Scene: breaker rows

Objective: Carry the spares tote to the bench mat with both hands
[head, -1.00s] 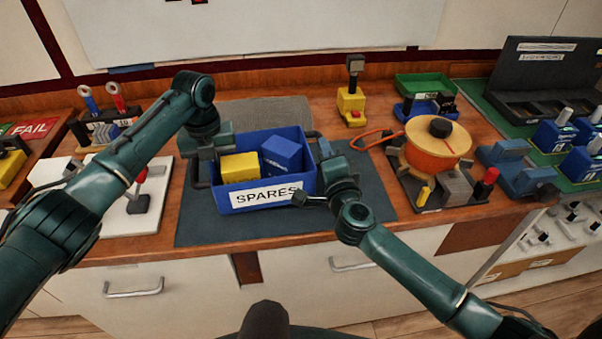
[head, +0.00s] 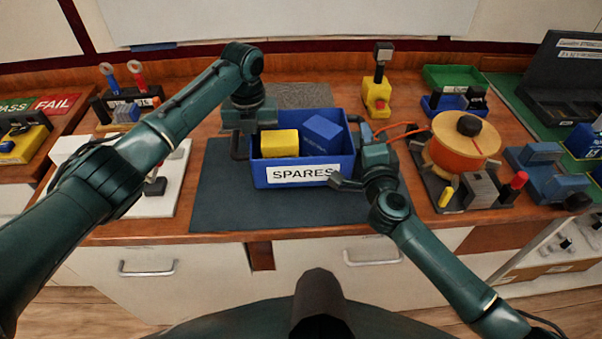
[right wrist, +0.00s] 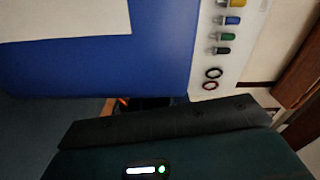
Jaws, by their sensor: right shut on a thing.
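The blue spares tote (head: 262,177), with a white SPARES label, is over the dark bench mat (head: 235,210); I cannot tell whether it touches it. A yellow block (head: 280,145) and a blue block (head: 321,134) are inside. My left gripper (head: 243,142) is at the tote's left handle; its fingertips are hidden, so its grip is unclear. My right gripper (head: 364,162) is shut on the tote at its right side. The right wrist view shows the blue tote wall (right wrist: 140,65) close up.
A white board (head: 167,195) with a red-handled part lies left of the mat. An orange cable reel (head: 462,146) on a dark base stands right. A yellow device (head: 377,95) and a green tray (head: 452,76) are behind. The mat's front is clear.

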